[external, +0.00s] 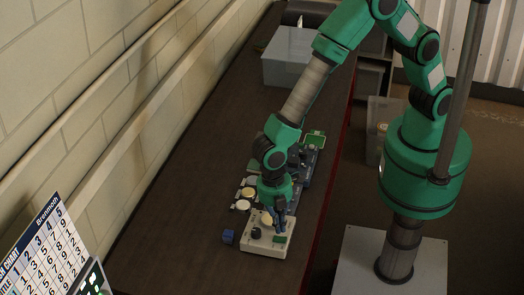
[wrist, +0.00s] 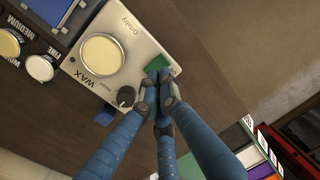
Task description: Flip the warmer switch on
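The wax warmer (external: 256,247) is a pale box near the front of the dark bench, below my gripper. In the wrist view the warmer (wrist: 136,38) shows the label WAX, a round cream pot (wrist: 103,54), a black knob (wrist: 126,96) and a green switch (wrist: 157,63) near one edge. My gripper (wrist: 158,88) has its blue fingers drawn together at the tips, with nothing seen between them. The tips are right at the near side of the green switch and hide part of it; contact cannot be told. In the external view my gripper (external: 279,212) points down over the warmer.
A small blue block (external: 228,237) lies left of the warmer. Behind it are round tins (external: 243,204) labelled MEDIUM and FINE in the wrist view, and a blue tray (wrist: 50,8). A number chart (external: 45,250) is at front left.

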